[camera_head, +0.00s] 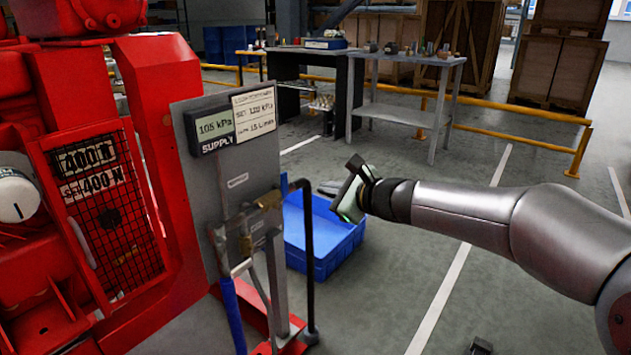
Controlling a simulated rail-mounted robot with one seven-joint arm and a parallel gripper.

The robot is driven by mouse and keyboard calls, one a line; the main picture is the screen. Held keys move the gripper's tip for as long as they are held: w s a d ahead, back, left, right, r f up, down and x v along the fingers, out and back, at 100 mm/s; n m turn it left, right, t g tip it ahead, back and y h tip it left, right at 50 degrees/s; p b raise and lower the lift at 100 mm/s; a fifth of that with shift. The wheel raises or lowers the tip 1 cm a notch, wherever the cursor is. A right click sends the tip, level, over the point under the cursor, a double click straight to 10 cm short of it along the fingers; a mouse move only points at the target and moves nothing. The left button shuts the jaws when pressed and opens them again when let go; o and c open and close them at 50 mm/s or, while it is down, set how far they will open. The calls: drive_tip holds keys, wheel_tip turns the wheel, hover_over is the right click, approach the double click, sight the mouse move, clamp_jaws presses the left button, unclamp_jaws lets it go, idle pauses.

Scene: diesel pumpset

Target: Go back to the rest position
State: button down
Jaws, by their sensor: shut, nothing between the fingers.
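My gripper (348,196) is near the middle of the view, at the end of my grey arm, which reaches in from the right edge. It points left, toward the grey supply panel (232,165), with a visible gap between them. The fingers are small and dark and look shut, with nothing seen held. In the picture the gripper lies over the back right part of a blue crate (318,262) on the floor.
The red pumpset (165,110) fills the left side. A black upright handle (308,250) and pipes stand by the panel. Workbenches (410,56), yellow rails (520,140) and wooden crates (560,65) are behind. The floor (520,300) below my arm is mostly clear.

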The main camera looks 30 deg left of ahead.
drive_tip(key=shift+s+d, duration=0.5)
drive_tip(key=shift+d, duration=0.4)
